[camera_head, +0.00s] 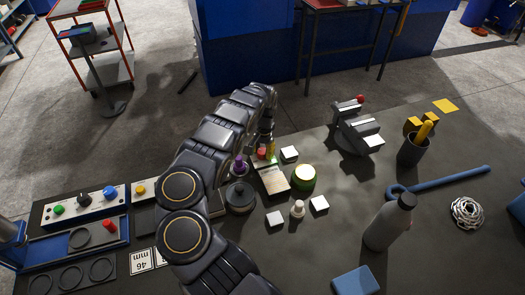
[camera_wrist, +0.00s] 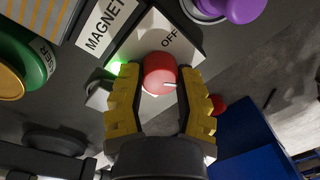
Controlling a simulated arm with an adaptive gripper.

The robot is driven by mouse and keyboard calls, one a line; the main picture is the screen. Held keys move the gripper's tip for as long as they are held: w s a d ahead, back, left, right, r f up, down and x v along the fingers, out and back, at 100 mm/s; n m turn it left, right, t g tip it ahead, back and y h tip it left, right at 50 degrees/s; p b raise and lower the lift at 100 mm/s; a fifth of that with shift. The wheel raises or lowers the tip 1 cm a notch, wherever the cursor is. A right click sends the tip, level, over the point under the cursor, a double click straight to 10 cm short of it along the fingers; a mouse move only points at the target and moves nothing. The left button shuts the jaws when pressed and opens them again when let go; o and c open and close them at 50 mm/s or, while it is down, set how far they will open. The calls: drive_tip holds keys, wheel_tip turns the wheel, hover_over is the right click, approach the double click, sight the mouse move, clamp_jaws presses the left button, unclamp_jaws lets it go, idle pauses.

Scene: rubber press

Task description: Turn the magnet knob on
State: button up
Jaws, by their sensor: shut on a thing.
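The red magnet knob (camera_wrist: 159,72) sits on a white panel (camera_wrist: 192,38) in the wrist view, near a "MAGNET" label (camera_wrist: 103,27) and the word "OFF". A green glow shows on the panel at the knob's left. My gripper (camera_wrist: 160,84) has its yellow-padded fingers on both sides of the knob, shut on it. In the head view my gripper (camera_head: 267,146) is over the far end of the magnet box (camera_head: 273,181), with the red knob (camera_head: 261,153) partly visible there.
A purple-topped piece (camera_head: 239,166) and a dark round piece (camera_head: 240,196) stand left. White blocks (camera_head: 319,204) lie around. A grey bottle (camera_head: 390,222) and a vise (camera_head: 357,128) are further right.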

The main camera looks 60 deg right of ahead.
sight(264, 152)
drive_tip(key=shift+s, duration=0.15)
drive_tip(key=o, duration=1.1)
drive_tip(key=shift+o, duration=0.2)
drive_tip(key=shift+r, duration=0.25)
wheel_tip(264, 152, up, 12)
drive_tip(key=shift+s+f, duration=0.25)
drive_tip(key=shift+s, duration=0.05)
drive_tip(key=shift+w+a, duration=0.1)
